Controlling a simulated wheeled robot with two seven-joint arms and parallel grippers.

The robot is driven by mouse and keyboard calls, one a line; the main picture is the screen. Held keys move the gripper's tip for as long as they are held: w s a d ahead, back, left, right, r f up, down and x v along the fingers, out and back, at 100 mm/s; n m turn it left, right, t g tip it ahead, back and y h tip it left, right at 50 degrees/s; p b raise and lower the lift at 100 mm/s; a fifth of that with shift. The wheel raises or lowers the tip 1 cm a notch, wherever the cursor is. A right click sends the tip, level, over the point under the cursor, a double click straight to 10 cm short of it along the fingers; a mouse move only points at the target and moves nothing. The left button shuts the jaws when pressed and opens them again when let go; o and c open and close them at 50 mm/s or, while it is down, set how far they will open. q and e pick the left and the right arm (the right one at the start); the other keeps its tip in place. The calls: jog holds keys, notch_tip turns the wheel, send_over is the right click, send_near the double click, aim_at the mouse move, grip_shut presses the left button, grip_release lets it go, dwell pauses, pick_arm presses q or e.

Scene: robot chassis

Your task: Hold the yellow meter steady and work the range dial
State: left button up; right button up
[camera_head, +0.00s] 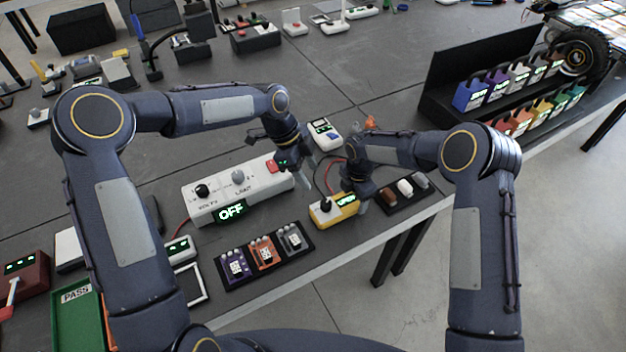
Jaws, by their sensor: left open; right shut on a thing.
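The yellow meter (320,217) sits near the table's front edge, with a lit green display and a black range dial (326,203) on top. My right gripper (355,202) is at the meter's right end and shut on it; its fingers partly cover that end. My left gripper (304,178) is open and empty, above and left of the meter, by the right end of the white power supply. It is apart from the dial.
The white power supply (222,196) reads OFF and has a red button (272,166). A black tray of small modules (264,256) lies in front. A small tray (403,197) stands right of the meter. A white handheld device (324,134) lies behind. Red and black leads run near the meter.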

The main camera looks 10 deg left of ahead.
dwell(0.3)
jog(key=o, duration=1.2)
jog(key=shift+r, duration=0.15)
